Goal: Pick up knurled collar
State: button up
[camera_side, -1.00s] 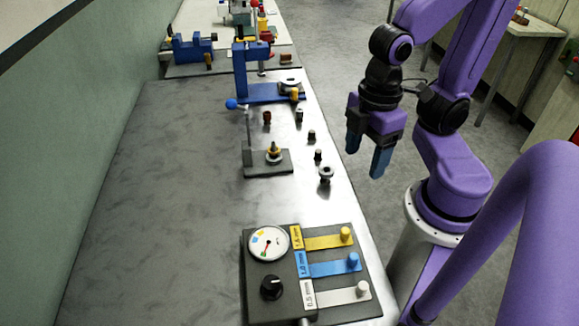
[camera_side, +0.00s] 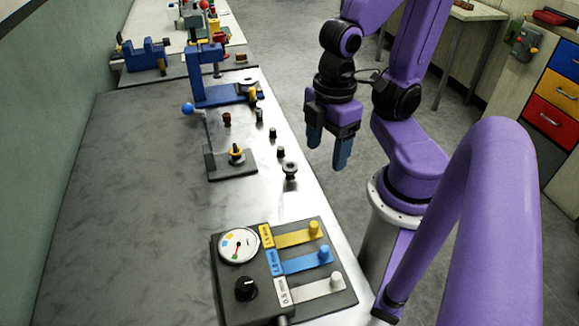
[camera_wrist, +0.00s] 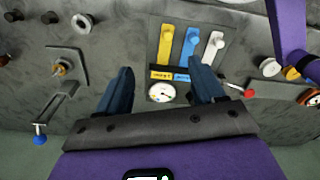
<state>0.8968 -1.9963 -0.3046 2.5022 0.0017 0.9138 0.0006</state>
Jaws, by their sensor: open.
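A short flanged metal ring with a dark centre (camera_side: 290,170), which looks like the knurled collar, stands near the table's right edge, nearest the gauge box in a row of small parts. It also shows at the upper left of the wrist view (camera_wrist: 82,23). My gripper (camera_side: 328,153) hangs to the right of it, past the table edge, with its blue fingers pointing down. In the wrist view my gripper (camera_wrist: 160,66) has its fingers spread wide with nothing held between them; the gauge shows beyond them.
Several small dark cylinders (camera_side: 280,152) stand behind the ring. A grey plate with a brass-coloured post (camera_side: 237,154) and a blue-knobbed lever (camera_side: 188,108) lies left. The gauge box (camera_side: 224,300) with yellow, blue and white tabs is in front. A blue stand (camera_side: 200,87) is behind. The table's left side is clear.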

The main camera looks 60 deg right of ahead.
dwell(0.4)
jog(key=shift+o, duration=0.6)
